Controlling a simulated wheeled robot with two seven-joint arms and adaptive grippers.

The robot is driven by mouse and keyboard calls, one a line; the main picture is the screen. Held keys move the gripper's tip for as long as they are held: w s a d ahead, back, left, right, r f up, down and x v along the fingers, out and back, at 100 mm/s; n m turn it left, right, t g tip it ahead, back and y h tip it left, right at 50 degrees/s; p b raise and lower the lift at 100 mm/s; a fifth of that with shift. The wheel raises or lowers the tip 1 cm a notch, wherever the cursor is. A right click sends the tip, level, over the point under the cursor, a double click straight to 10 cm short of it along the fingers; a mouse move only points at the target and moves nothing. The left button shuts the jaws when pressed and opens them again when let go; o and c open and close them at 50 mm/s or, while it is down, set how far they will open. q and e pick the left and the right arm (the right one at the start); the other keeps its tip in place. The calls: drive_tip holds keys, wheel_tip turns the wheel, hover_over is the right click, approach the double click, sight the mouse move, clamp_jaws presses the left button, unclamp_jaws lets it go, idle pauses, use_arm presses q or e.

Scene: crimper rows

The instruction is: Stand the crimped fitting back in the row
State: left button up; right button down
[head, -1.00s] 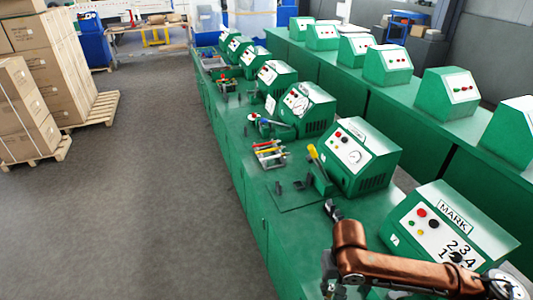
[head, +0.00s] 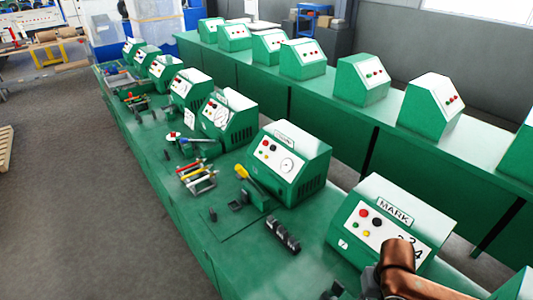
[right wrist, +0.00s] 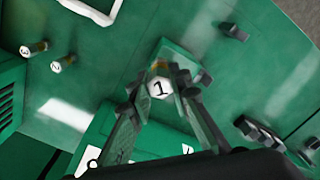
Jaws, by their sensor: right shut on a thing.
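In the right wrist view, my right gripper (right wrist: 160,92) is shut on a fitting (right wrist: 159,87) with a white hexagonal face marked "1" and a yellowish part behind it. The fitting is held between the fingertips, over or near a green block (right wrist: 175,58); I cannot tell whether they touch. Fittings marked "2" (right wrist: 57,65) and "3" (right wrist: 27,50) stand on the green bench to the left, with a gap between them. In the head view, my copper right arm enters at the lower right; its gripper is not clear there. My left gripper is not in view.
A green MARK machine (head: 385,222) and another green machine (head: 287,165) stand on the bench (head: 240,250). A dark ridged piece (head: 283,237) lies between them toward the front edge. A yellow-handled tool (head: 248,178) and a tool rack (head: 198,180) are farther along. A white frame (right wrist: 92,12) lies beyond the fittings.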

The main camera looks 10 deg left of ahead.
drive_tip(key=s+d+f+n+p, duration=0.25)
drive_tip(key=s+d+n, duration=0.4)
drive_tip(key=n, duration=0.75)
drive_tip(key=s+d+f+n+p, duration=0.1)
drive_tip(key=s+d+n+p, duration=0.25)
drive_tip(key=d+n, duration=0.75)
use_arm(q)
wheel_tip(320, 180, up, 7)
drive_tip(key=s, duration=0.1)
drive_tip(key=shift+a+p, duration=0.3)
drive_tip(key=shift+p, duration=0.15)
use_arm(e)
drive_tip(key=shift+w+d+f+n, duration=0.1)
drive_tip(key=shift+w+f+n, duration=0.25)
drive_tip(key=shift+w+f, duration=1.85)
drive_tip(key=shift+w+d+f+n, duration=0.1)
drive_tip(key=shift+w+f+n, duration=0.2)
drive_tip(key=shift+w+f, duration=1.95)
drive_tip(key=shift+w+f+n, duration=0.35)
drive_tip(key=shift+w+f, duration=1.55)
drive_tip(key=shift+w, duration=0.6)
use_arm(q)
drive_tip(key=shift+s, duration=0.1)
use_arm(e)
drive_tip(key=shift+f, duration=0.1)
